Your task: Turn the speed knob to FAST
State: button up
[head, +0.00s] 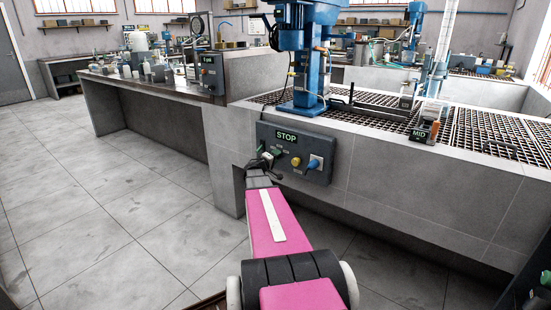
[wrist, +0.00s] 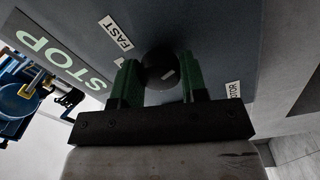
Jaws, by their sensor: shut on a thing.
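The dark round speed knob (wrist: 158,60) sits on the grey control panel (head: 325,146) and shows between my green fingers in the wrist view. My gripper (wrist: 156,82) is shut on it, one finger on each side. A short pale mark shows on the knob's lower right face. The FAST label (wrist: 115,32) lies up and left of the knob in the wrist view. In the head view my gripper (head: 266,157) is at the panel's left part and largely hides the knob.
A yellow button (head: 296,162) and a blue switch (head: 314,163) sit on the panel right of my gripper. A MOTOR label (wrist: 233,94) shows in the wrist view. A blue machine (head: 305,60) stands above on the grated bench. The tiled floor at left is clear.

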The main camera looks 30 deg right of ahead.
jog(key=shift+m, duration=2.2)
jog(key=o, duration=0.9)
jog(key=shift+a, duration=0.15)
jog(key=v, duration=1)
jog(key=shift+s+a, duration=0.15)
jog(key=shift+a, duration=0.15)
